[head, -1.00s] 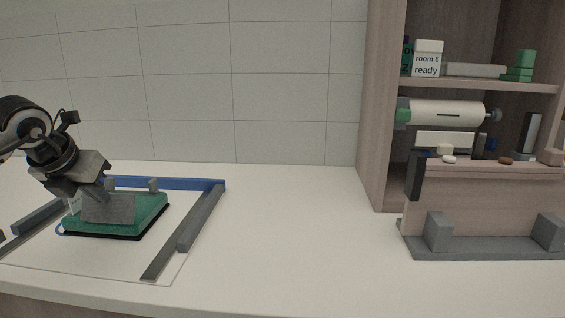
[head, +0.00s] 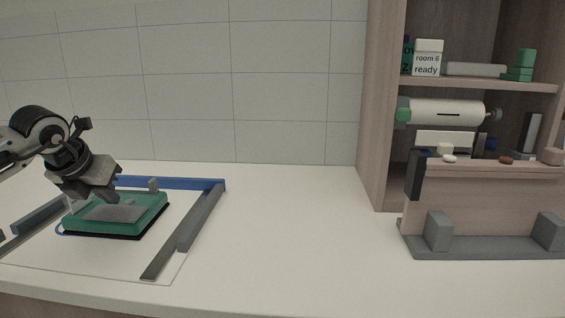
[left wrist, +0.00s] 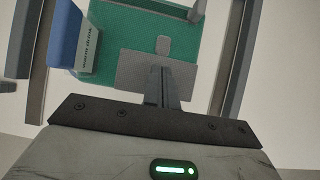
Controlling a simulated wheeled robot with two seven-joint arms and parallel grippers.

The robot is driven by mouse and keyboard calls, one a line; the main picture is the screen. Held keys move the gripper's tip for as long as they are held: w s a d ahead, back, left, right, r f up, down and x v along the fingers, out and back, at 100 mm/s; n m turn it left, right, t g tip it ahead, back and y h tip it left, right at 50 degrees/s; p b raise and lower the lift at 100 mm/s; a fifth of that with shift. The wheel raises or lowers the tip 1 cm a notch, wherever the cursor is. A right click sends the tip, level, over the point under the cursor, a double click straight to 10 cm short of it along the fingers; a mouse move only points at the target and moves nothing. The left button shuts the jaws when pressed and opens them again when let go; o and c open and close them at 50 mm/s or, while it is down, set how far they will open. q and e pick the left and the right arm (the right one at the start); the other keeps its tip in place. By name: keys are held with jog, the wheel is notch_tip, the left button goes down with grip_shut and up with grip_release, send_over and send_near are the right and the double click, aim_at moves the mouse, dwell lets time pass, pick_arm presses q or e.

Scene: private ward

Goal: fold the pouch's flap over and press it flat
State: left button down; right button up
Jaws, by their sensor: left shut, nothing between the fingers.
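The green pouch (head: 155,208) lies on the counter inside a frame of bars, at the left of the head view. Its grey flap (head: 118,213) lies low over the pouch's top, looking nearly flat; I cannot tell whether it touches all along. My left gripper (head: 112,198) is shut and empty, with its fingertips at the flap's back part, on it or just above it. In the left wrist view the fingers (left wrist: 161,84) cover part of the grey flap (left wrist: 133,70), with the green pouch (left wrist: 120,35) around it. My right gripper is not in view.
A blue bar (head: 190,184) runs behind the pouch and a grey bar (head: 200,220) stands to its right. The middle of the counter (head: 300,230) is clear. A wooden shelf unit (head: 383,120) and a panel on a grey base (head: 480,247) stand at the right.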

pick_arm(q)
jog(key=shift+w+f, duration=0.3)
jog(key=shift+f, duration=0.05)
notch_tip(320, 180, up, 7)
jog(key=p, duration=0.5)
jog(key=shift+s, duration=0.1)
